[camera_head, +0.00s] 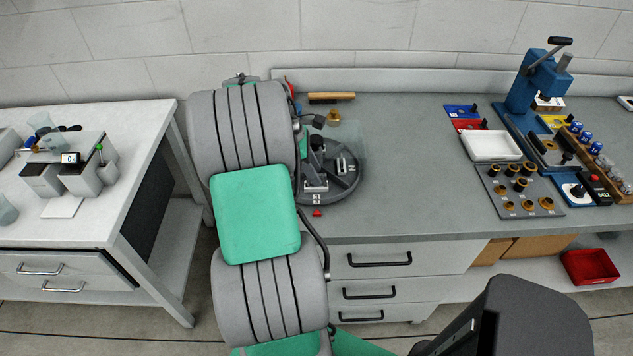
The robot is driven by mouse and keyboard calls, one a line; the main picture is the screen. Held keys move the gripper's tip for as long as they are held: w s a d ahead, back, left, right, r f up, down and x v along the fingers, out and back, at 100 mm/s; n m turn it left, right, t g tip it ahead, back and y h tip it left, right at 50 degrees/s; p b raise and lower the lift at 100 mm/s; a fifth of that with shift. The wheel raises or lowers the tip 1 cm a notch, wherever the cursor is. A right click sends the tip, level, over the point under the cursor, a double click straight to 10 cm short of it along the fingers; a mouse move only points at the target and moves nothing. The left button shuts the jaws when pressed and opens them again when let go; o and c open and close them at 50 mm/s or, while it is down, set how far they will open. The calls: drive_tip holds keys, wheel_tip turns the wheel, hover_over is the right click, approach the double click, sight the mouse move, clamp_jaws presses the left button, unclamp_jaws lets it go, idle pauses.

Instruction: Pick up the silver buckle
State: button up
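I cannot surely pick out the silver buckle. Small silvery pieces (341,166) lie on a round dark fixture (338,198) on the grey workbench, just right of my arm. Another pale metal piece stands at the fixture's lower left, close to the arm. My grey and green arm covers the bench's left end and may hide part of the fixture.
A blue hand press (534,84), a white tray (491,146) and a grey plate of brass rings (551,208) crowd the bench's right side. A brush (332,96) lies at the back. The bench middle is clear. A white table (90,222) stands left.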

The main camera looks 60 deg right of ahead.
drive_tip(key=shift+x, duration=1)
clamp_jaws()
